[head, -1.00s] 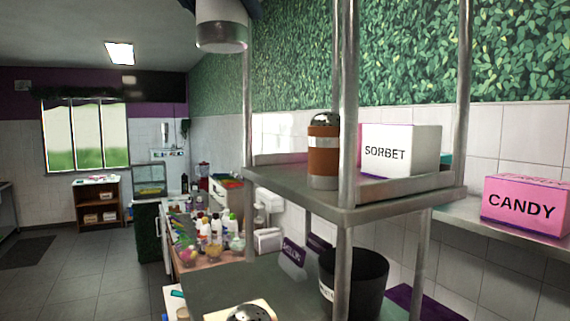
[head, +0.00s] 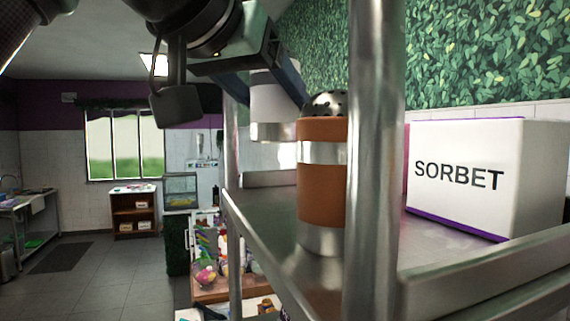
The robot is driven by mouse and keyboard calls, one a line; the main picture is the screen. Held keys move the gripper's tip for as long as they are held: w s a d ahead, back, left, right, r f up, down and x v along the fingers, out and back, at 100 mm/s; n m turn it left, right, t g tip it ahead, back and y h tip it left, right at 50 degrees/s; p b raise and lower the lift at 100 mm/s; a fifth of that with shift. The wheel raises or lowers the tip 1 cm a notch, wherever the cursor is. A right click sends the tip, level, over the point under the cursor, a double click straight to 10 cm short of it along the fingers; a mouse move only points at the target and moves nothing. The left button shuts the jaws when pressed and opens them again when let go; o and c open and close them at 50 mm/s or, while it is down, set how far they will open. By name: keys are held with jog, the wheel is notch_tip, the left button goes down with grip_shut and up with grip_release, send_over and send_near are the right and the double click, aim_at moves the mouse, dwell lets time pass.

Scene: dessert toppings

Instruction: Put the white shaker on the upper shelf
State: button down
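The white shaker (head: 273,108), with a metal band at its lower end, hangs upright between the fingers of my gripper (head: 268,88). My gripper reaches in from the top of the head view and is shut on the shaker's upper part. The shaker's base appears above the surface of the upper shelf (head: 262,208), behind and left of the brown shaker. I cannot tell exactly how far over the shelf it is. The brown shaker (head: 322,195), with a perforated metal lid, stands on the upper shelf and overlaps the white shaker's right edge.
A metal post (head: 374,150) stands in front, just right of the brown shaker. A white SORBET box (head: 470,190) fills the shelf's right part. Bare shelf shows left of the brown shaker. A second post (head: 231,140) is at the left corner.

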aim_at(274, 127)
jog(key=shift+w+d+f, duration=0.1)
jog(key=shift+w+f, duration=0.1)
jog(key=shift+f, duration=0.4)
jog(key=shift+w+f, duration=0.2)
jog(key=shift+f, duration=0.35)
jog(key=shift+s+f+p, duration=0.15)
jog(key=shift+f+p, duration=0.25)
jog(key=shift+f, duration=0.1)
notch_tip(274, 127, down, 3)
jog(key=shift+s+p, duration=0.1)
jog(key=shift+p, duration=0.4)
jog(key=shift+f, duration=0.3)
jog(key=shift+f, duration=0.15)
jog(key=shift+c, duration=0.2)
grip_release()
